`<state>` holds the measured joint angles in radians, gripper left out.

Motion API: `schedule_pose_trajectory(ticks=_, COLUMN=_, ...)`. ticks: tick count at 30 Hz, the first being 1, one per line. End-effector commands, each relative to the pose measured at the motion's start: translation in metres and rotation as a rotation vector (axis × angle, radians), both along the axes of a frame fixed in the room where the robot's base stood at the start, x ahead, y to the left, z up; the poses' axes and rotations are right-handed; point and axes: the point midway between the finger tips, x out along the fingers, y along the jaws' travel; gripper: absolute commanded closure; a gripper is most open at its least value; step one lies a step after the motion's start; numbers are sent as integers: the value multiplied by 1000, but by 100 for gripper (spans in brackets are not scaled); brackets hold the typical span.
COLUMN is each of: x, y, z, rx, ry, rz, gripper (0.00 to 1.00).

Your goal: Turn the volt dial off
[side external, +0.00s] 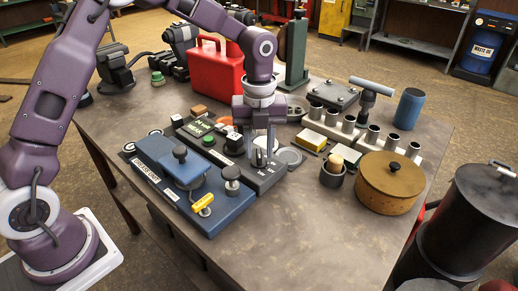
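My gripper (260,153) points straight down over the right part of the panel. Its fingers are around or right beside a small, pale upright knob (259,158), which seems to be the volt dial. The fingers hide part of the knob, so its setting cannot be read. I cannot tell whether the fingers touch it. A green button (209,140) and a small display (199,127) are on the panel's left part.
The blue box carries black knobs and a yellow-handled lever (203,202). A red can (215,68) stands behind the panel. To the right are a dark cup (333,173), a lidded brown pot (390,182) and a row of metal tubes (349,124). The front table area is clear.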

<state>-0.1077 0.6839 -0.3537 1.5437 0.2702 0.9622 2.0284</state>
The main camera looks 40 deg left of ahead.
Motion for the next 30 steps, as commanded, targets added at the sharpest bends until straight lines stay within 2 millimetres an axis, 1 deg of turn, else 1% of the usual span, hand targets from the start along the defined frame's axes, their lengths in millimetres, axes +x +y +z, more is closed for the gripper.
schedule_pose_trajectory(ticks=3, x=0, y=0, z=-6, rx=0, ry=1, rz=0, gripper=66)
schedule_pose_trajectory(ticks=8, x=0, y=0, z=-6, rx=0, ry=0, rz=1, gripper=66)
schedule_pose_trajectory(ticks=9, x=0, y=0, z=-6, rx=0, ry=0, rz=1, gripper=68)
schedule_pose_trajectory(ticks=14, x=0, y=0, z=-6, rx=0, ry=0, rz=1, gripper=100)
schedule_pose_trajectory(ticks=23, x=0, y=0, z=-6, rx=0, ry=0, rz=8, gripper=100)
schedule_pose_trajectory(ticks=30, x=0, y=0, z=-5, rx=0, ry=0, rz=92, gripper=100)
